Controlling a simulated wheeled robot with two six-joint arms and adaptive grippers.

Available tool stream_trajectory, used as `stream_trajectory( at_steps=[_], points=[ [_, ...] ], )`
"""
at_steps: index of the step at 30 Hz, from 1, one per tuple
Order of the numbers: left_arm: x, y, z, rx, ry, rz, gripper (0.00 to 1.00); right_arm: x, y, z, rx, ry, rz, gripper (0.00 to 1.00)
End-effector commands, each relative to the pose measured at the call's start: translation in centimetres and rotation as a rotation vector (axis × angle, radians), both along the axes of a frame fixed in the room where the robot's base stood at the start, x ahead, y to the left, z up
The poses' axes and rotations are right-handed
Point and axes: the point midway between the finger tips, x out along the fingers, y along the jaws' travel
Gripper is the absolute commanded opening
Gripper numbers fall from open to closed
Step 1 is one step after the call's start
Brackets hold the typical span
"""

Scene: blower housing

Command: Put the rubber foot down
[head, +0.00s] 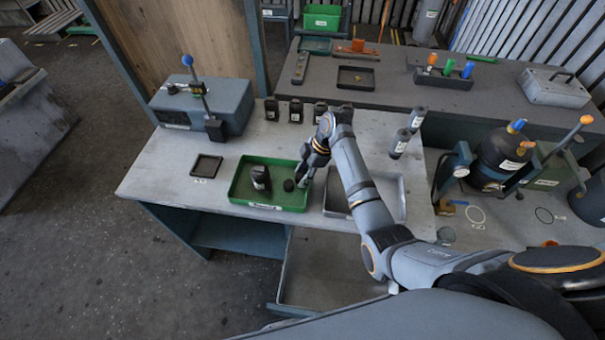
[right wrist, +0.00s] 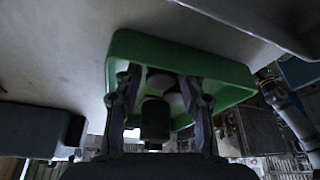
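A small dark round piece, which looks like the rubber foot (head: 289,185), is in the right part of the green tray (head: 236,194). My right gripper (head: 304,178) is low at the tray's right side, just right of that piece. In the right wrist view my right gripper (right wrist: 160,82) has its two fingers well apart over the green tray (right wrist: 225,72). A dark cylinder (right wrist: 155,120) and paler round shapes show between the fingers; I see no clear contact, and the dim view hides detail. My left gripper is not in view.
A black housing part (head: 260,178) stands in the green tray. A grey tray (head: 390,211) lies to the right under my arm. The table's front left is clear.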

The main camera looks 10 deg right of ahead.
Motion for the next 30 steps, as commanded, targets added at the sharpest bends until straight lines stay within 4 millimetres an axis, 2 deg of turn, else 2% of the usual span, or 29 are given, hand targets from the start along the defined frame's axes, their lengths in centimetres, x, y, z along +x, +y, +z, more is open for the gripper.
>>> stream_trajectory(
  at_steps=[4, 10, 13, 17, 25, 27, 30],
  points=[
    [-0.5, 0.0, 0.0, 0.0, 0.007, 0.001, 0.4, 0.0, 0.0, 0.0, 0.001, 0.0, 0.0, 0.52],
    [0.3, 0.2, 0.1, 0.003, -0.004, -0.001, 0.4, 0.0, 0.0, 0.2, 0.001, -0.001, 0.0, 0.52],
    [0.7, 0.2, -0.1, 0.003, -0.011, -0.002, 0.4, 0.1, -0.2, 0.8, 0.0, -0.004, -0.001, 0.52],
    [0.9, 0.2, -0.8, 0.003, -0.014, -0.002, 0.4, 0.1, -1.3, 3.2, -0.002, -0.007, -0.001, 0.52],
    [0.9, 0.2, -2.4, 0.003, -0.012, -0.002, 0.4, -0.2, -3.7, 9.0, -0.001, -0.006, -0.001, 0.52],
    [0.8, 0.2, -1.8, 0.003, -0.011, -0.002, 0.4, -0.3, -4.1, 10.4, -0.001, -0.002, 0.0, 0.52],
    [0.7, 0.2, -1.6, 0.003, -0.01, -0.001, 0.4, -0.3, -4.5, 11.3, 0.0, -0.002, -0.001, 0.52]
  ],
)
